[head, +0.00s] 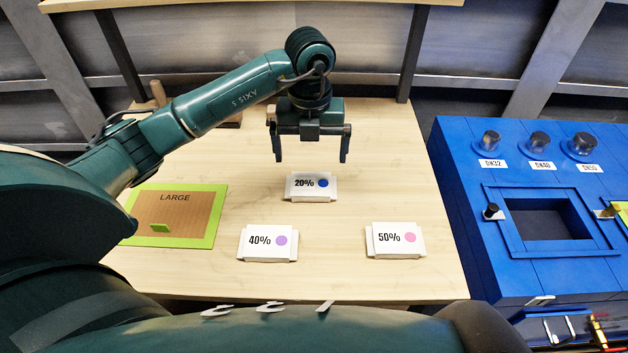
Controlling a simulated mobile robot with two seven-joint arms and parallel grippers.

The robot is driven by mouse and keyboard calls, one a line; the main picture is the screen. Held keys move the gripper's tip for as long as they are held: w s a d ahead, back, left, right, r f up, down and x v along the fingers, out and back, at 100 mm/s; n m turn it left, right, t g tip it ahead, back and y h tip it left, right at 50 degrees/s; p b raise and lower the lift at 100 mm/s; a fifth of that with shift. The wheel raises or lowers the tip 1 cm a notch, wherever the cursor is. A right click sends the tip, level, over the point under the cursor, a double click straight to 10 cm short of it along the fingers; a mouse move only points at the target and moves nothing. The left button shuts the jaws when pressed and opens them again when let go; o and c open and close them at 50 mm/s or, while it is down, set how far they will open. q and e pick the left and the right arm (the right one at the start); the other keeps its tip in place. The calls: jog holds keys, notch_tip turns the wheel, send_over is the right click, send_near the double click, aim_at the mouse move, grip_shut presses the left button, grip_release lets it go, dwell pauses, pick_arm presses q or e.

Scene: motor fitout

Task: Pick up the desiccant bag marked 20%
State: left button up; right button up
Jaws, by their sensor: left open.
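The desiccant bag marked 20% (311,186) is a white packet with a blue dot. It lies on the wooden table, behind the other two bags. My left gripper (311,158) is open and empty, pointing down. In the head view its two fingers show just above and behind the 20% bag, one toward each side of it. The fingers look apart from the bag; the exact height cannot be told. The bag marked 40% (267,243), with a purple dot, lies nearer at the left. The bag marked 50% (396,240), with a pink dot, lies nearer at the right. My right gripper is not in view.
The wooden table (340,275) has clear room between the bags. A brown mat with a green border (214,214), labelled LARGE, lies at the left. A blue panel unit (460,180) with knobs and a square opening stands at the right. A shelf crosses above the back.

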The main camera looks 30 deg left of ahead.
pick_arm(q)
send_over(311, 183)
jog(key=f, duration=0.4)
jog(key=shift+s+d+f, duration=0.2)
jog(key=shift+s+f, duration=0.05)
jog(key=shift+s, duration=0.1)
jog(key=shift+w+a+f+p, duration=0.1)
jog(key=shift+w+f+p, duration=0.1)
jog(key=shift+f, duration=1.1)
jog(key=shift+w+a+f+p, duration=0.1)
jog(key=shift+f+p, duration=0.1)
jog(key=shift+f, duration=1.1)
jog(key=c, duration=1)
